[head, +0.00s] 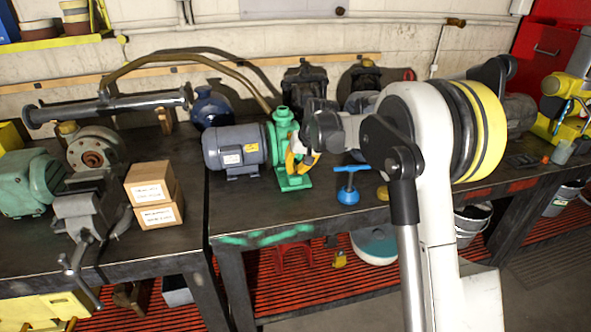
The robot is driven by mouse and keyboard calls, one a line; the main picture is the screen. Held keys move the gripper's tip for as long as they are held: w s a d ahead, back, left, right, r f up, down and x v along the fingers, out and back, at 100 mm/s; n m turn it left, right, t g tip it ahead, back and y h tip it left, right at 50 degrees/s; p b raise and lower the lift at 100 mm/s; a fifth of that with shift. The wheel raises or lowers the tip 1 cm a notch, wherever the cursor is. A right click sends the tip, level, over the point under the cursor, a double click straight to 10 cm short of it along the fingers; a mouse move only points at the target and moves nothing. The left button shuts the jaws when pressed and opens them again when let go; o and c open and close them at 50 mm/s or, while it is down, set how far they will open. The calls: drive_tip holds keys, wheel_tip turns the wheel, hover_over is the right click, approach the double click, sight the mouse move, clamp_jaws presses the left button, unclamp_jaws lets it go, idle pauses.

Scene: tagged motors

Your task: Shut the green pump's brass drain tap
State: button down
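The green pump (283,123) stands on the dark workbench, joined to a blue-grey motor (235,149) on its left, with its green foot (294,182) near the bench's front edge. My gripper (303,160) is in front of the pump's right side, reaching in from the right. It hides part of the pump casing. Yellow and white parts show at its end, too small to tell apart. I cannot make out the brass drain tap, nor whether the gripper touches it. The finger opening is not clear.
A blue valve with a T-handle (348,191) stands right of the pump near the front edge. Two cardboard boxes (153,192) and a vise (91,205) are to the left. A brown hose (185,60) arches behind the pump. My arm covers much of the right side.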

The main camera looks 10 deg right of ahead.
drive_tip(key=shift+a+m+p, duration=0.1)
drive_tip(key=shift+m+p, duration=0.2)
drive_tip(key=shift+m, duration=0.3)
idle(0.6)
drive_tip(key=shift+a+r+m+h+p, duration=0.15)
drive_tip(key=shift+m+h+p, duration=0.3)
drive_tip(key=shift+m+h, duration=0.4)
drive_tip(key=m, duration=0.2)
drive_tip(key=m+h+p, duration=0.1)
drive_tip(key=m+h, duration=0.1)
drive_tip(key=m, duration=0.1)
drive_tip(key=shift+w+a+m+p, duration=0.25)
drive_tip(key=shift+a+m+p, duration=0.05)
drive_tip(key=shift+m+p, duration=0.1)
drive_tip(key=m, duration=0.1)
drive_tip(key=m+h+p, duration=0.1)
drive_tip(key=m, duration=0.1)
drive_tip(key=m+g+h, duration=0.1)
drive_tip(key=m, duration=0.1)
drive_tip(key=shift+w+a+p, duration=0.15)
drive_tip(key=shift+w+p, duration=0.1)
drive_tip(key=shift+p, duration=0.05)
drive_tip(key=shift+w+m+g+h+p, duration=0.1)
drive_tip(key=shift+m+g+h+p, duration=0.2)
drive_tip(key=shift+m, duration=0.65)
drive_tip(key=shift+w+m+g+h+p, duration=0.15)
drive_tip(key=shift+m+g, duration=0.25)
drive_tip(key=shift+m, duration=0.5)
drive_tip(key=shift+f, duration=0.2)
